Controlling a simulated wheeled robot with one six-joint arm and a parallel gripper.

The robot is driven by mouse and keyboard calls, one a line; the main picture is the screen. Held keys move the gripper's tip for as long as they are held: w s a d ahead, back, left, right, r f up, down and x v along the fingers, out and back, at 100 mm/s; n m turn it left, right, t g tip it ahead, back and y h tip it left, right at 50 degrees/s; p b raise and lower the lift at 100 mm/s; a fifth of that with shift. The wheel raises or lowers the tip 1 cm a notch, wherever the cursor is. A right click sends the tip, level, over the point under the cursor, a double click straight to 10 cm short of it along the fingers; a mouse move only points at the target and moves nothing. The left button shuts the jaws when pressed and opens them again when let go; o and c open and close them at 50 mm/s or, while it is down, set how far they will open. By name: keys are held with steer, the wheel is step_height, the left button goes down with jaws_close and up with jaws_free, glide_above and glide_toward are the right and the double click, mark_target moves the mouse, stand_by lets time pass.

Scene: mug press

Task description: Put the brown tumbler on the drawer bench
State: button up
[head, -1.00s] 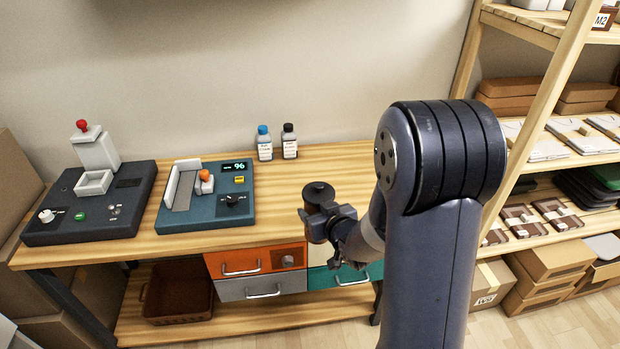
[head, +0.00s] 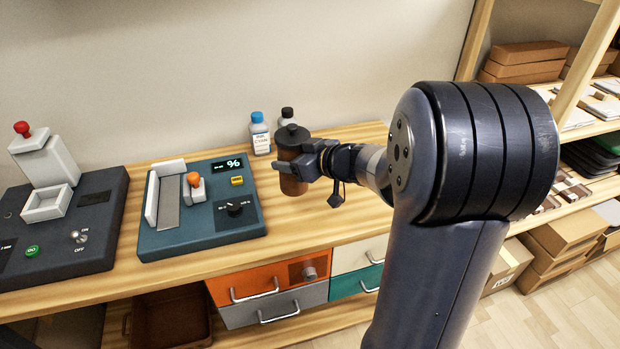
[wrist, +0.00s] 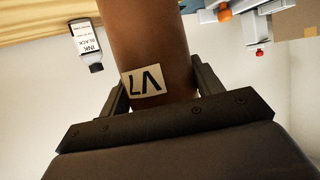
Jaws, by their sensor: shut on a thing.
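The brown tumbler (head: 291,184) has a dark lid and is upright in the head view. My gripper (head: 300,168) is shut on its side. In the wrist view the tumbler (wrist: 148,45) fills the middle between my gripper's fingers (wrist: 160,92), with a pale label marked with dark letters. The drawer bench (head: 330,222) has a wooden top with orange, grey, cream and green drawers below. The tumbler shows in front of the bench top's right part; I cannot tell whether its base touches the wood.
A blue-capped bottle (head: 260,134) and a dark-capped bottle (head: 287,117) stand behind the tumbler. A teal device (head: 215,222) and a dark press (head: 75,235) stand to the left. Shelves with boxes (head: 565,240) are at the right.

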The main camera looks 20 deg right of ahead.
mark_target(295, 183)
step_height(295, 183, down, 8)
steer(key=b, duration=0.2)
steer(key=shift+r+b, duration=0.1)
steer(key=shift+b, duration=0.25)
steer(key=o, duration=1.1)
steer(key=shift+f, duration=0.2)
steer(key=shift+o, duration=0.2)
steer(key=shift+r, duration=0.3)
steer(key=p+v, duration=0.2)
steer(key=v, duration=1)
steer(key=shift+p, duration=0.4)
steer(key=shift+f, duration=0.15)
